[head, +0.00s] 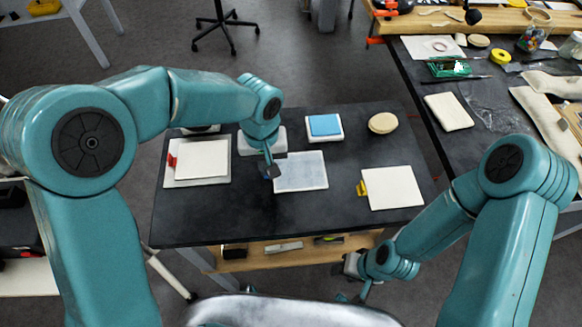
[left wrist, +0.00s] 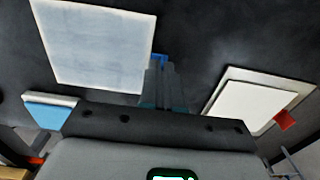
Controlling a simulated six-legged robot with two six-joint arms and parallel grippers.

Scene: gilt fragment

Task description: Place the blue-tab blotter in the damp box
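The blue-tab blotter (head: 300,172) is a pale grey-blue sheet lying on the middle of the black table. It also shows in the left wrist view (left wrist: 95,45), with its blue tab (left wrist: 160,58) at its edge. My left gripper (head: 270,171) is low at the blotter's left edge, over the tab. In the left wrist view its fingers (left wrist: 163,75) are close together at the tab; whether they grip it is unclear. My right gripper (head: 350,296) hangs off the table's front edge, away from the blotters; its fingers are unclear. I cannot surely pick out the damp box.
A red-tab blotter (head: 203,159) lies on a pale board at the left. A yellow-tab blotter (head: 392,188) lies at the right. Behind are a white-edged block with a blue top (head: 325,125) and a round beige disc (head: 383,123). The table front is clear.

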